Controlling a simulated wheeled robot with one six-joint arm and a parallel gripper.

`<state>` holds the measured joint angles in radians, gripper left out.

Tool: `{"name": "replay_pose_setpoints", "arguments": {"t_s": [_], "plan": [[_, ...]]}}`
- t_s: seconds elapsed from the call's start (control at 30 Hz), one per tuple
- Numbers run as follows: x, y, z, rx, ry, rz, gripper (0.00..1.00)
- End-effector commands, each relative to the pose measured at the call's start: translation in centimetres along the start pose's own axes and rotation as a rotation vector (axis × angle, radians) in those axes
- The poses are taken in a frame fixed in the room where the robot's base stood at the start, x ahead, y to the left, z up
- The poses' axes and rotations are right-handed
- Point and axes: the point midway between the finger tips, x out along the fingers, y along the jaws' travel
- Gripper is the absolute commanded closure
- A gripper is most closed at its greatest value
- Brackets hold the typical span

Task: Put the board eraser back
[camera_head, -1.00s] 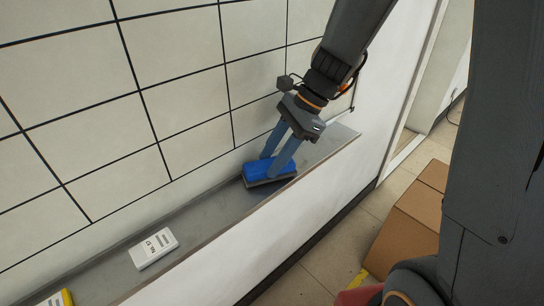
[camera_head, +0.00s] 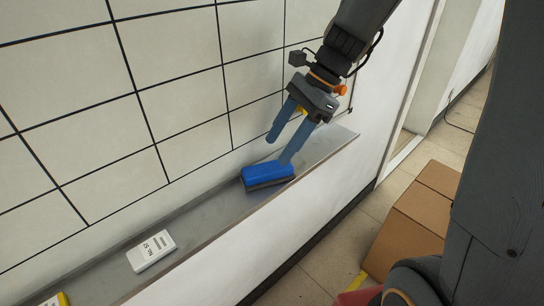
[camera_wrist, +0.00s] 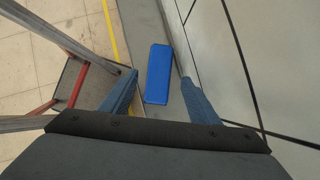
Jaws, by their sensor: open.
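The blue board eraser (camera_head: 268,174) with a dark underside lies on the grey ledge (camera_head: 205,211) below the tiled wall board, in the head view. It also shows in the wrist view (camera_wrist: 158,74), lying between and ahead of the fingers. My gripper (camera_head: 279,150) is open, with its blue fingers just above the eraser. In the wrist view the fingertips (camera_wrist: 159,74) stand to the left and right of the eraser, with a gap on both sides. In the head view one fingertip overlaps the eraser's back edge; I cannot tell whether it touches.
A white labelled box (camera_head: 152,251) and a yellow-edged item (camera_head: 56,299) lie farther left on the ledge. Cardboard boxes (camera_head: 413,222) stand on the floor at the right. The ledge right of the eraser is clear.

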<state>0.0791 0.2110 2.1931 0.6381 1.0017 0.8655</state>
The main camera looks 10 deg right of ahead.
Motion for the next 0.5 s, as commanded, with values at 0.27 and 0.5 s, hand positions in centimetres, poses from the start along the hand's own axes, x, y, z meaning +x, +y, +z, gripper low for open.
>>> {"name": "replay_pose_setpoints", "arguments": {"t_s": [0.27,0.5], "plan": [[-5.2,-0.1,-0.1,0.000,0.001,-0.003,0.44],[-6.2,0.5,-0.4,-0.033,0.022,0.006,0.44]]}}
